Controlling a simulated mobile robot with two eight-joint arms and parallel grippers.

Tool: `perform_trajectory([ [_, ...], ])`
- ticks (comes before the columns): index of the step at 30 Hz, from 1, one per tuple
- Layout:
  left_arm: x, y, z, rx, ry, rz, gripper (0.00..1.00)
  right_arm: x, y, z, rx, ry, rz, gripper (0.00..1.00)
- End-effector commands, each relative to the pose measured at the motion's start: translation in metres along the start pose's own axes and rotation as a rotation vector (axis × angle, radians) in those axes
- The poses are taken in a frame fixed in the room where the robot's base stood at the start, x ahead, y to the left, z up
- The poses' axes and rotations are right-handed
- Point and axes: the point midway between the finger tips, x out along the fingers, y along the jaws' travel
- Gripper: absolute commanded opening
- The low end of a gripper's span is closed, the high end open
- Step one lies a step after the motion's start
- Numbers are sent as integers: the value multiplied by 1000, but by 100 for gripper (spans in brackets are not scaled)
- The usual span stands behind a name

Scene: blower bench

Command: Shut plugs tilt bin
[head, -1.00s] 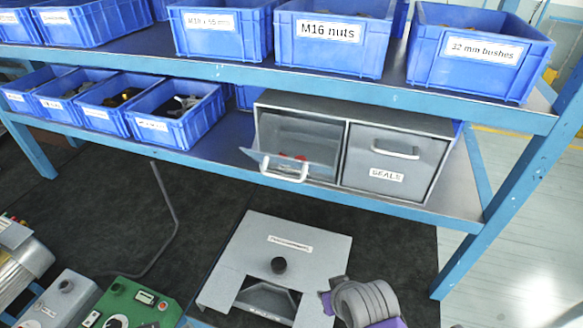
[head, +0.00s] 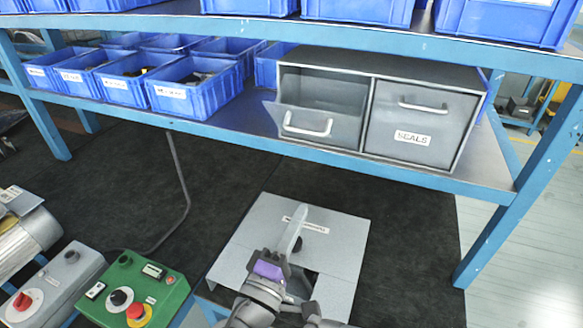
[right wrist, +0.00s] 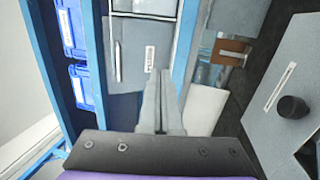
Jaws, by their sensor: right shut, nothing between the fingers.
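A grey two-bin cabinet (head: 470,90) stands on the lower shelf. Its left tilt bin (head: 345,130) is tilted out, with a dark gap above its front and a pale handle. My right gripper (head: 298,212) is shut and empty, above the grey plate in front of and below the cabinet, apart from both bins. My left gripper is not in view.
Blue bins (head: 195,88) line the lower shelf left of the cabinet, with more on the shelf above. A blue post (head: 520,190) rises at right. Below are a grey plate with a black knob (head: 340,235) and a green control box (head: 150,290).

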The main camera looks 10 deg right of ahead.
Motion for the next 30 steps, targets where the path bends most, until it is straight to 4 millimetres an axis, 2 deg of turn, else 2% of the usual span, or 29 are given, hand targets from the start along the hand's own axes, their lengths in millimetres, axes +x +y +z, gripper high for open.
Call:
perform_trajectory([
  [1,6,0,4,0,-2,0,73,-11,10,-12,7,25,68,0],
  [5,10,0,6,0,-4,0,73,-29,35,-29,24,55,194,0],
  [10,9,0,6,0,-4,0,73,-27,46,-33,30,61,236,0],
  [14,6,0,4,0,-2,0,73,-8,51,-33,26,57,235,0],
  [24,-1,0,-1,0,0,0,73,63,68,-36,26,57,234,0],
  [30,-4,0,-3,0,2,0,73,91,74,-38,27,59,233,0],
])
